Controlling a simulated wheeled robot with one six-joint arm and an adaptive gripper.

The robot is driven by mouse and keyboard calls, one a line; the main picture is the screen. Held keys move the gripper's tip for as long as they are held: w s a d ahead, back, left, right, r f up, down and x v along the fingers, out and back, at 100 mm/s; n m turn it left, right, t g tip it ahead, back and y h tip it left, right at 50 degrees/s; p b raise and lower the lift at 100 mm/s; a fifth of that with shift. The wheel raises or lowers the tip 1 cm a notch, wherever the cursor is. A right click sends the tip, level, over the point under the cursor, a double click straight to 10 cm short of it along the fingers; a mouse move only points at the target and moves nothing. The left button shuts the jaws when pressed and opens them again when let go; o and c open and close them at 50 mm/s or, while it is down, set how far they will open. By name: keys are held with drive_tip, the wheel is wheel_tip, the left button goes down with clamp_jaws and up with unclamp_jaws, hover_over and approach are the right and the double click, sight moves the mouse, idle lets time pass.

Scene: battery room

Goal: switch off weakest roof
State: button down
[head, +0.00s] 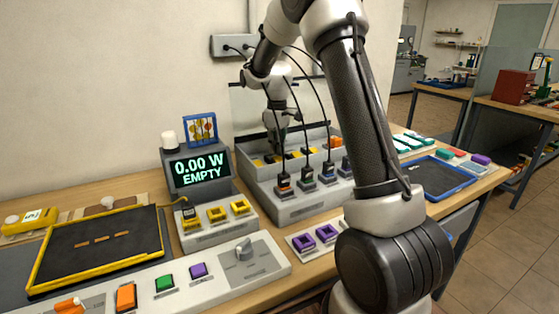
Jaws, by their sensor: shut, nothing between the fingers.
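My gripper (281,142) points down over the back row of a grey stepped unit (290,210); its fingertips are small and partly hidden. Several dark plugs with cables stand in the unit's front row, including one with an orange mark (283,183). Yellow and orange parts, such as an orange block (335,142), sit in the back row. The meter display (201,171) reads "0.00 W EMPTY". I cannot tell which item is the weakest roof.
A yellow-rimmed dark tray (160,262) lies left, a blue-rimmed tray (470,183) right. Purple sockets (304,243) sit near the front edge. My arm hides part of the bench.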

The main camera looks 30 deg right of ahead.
sight(277, 157)
drive_tip(key=shift+f, duration=0.75)
idle(0.3)
drive_tip(key=shift+r, duration=3.55)
